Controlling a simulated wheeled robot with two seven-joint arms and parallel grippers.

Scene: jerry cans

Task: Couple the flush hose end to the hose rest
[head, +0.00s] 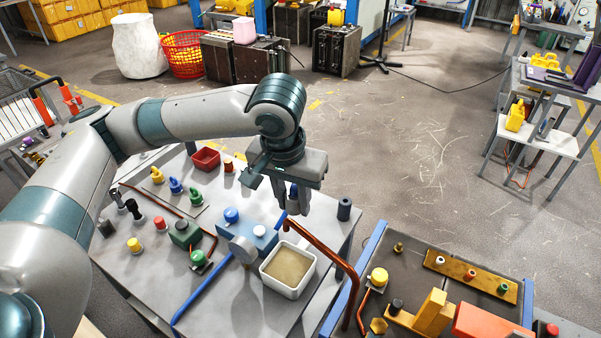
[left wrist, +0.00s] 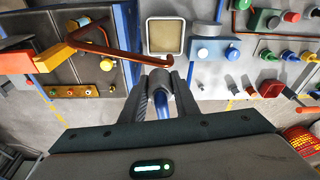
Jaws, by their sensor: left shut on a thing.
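My left gripper (head: 297,207) is shut above the far right part of the grey table. In the left wrist view the gripper (left wrist: 161,92) holds a small blue piece with a grey end, which I take for the flush hose end (left wrist: 162,107). The fingers hide most of it in the head view. A dark upright cylinder (head: 344,209) stands near the table's right edge, to the right of the gripper. It may be the hose rest, but I cannot tell for sure. My right gripper is not in view.
A white sand-filled tray (head: 289,269) and a bent copper pipe (head: 325,248) lie just in front of the gripper. A blue bar (head: 215,297) and a blue block (head: 250,237) with a grey disc are left of them. A second bench (head: 430,285) stands right.

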